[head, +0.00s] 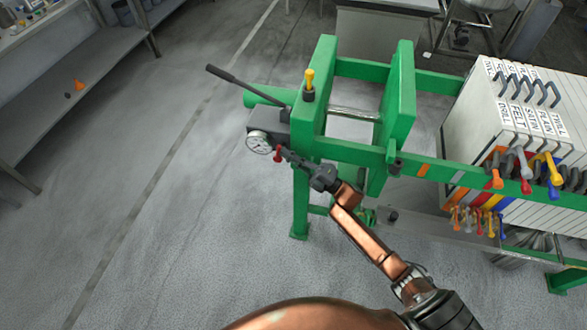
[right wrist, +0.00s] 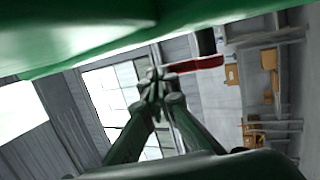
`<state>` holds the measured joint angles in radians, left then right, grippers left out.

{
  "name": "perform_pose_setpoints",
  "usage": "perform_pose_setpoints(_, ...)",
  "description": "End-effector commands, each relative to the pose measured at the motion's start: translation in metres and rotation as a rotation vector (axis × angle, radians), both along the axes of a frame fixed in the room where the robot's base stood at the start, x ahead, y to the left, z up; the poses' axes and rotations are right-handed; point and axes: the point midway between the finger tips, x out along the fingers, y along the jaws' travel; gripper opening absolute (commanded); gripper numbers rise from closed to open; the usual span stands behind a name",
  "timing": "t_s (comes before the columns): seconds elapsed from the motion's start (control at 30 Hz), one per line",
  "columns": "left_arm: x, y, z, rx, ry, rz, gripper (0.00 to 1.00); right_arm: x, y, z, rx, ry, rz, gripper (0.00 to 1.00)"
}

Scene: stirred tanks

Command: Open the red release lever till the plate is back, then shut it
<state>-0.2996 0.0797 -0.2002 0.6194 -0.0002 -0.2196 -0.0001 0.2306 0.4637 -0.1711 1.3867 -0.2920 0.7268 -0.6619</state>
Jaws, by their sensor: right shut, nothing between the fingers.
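The red release lever (head: 278,154) sits on the grey pump block (head: 268,122), just right of the round gauge. It also shows in the right wrist view (right wrist: 196,65) as a red bar. My right gripper (head: 286,153) is shut and empty, its fingertips (right wrist: 156,82) close by the lever; I cannot tell whether they touch it. The green moving plate (head: 402,95) stands apart from the green end frame (head: 318,85), with a silver ram (head: 354,114) across the gap between them. My left gripper is not in view.
A black pump handle (head: 235,80) slants up left from the block. A yellow-topped valve (head: 309,80) stands on the end frame. White filter plates (head: 480,108) with coloured valves fill the right side. The floor at left is clear up to a grey bench (head: 62,75).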

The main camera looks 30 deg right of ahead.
Motion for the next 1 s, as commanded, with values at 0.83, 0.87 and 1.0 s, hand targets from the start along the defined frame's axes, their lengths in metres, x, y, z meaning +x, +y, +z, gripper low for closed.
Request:
perform_pose_setpoints(0.83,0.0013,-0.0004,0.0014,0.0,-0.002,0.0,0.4,0.0029,0.0034,0.0039,0.001,-0.001,0.0,0.0)
perform_pose_setpoints(0.87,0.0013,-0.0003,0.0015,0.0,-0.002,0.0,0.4,0.0024,0.0029,0.0039,0.001,-0.001,0.0,0.0)
perform_pose_setpoints(1.0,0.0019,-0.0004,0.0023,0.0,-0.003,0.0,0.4,-0.0043,-0.0049,0.0034,-0.001,-0.001,0.001,0.0)
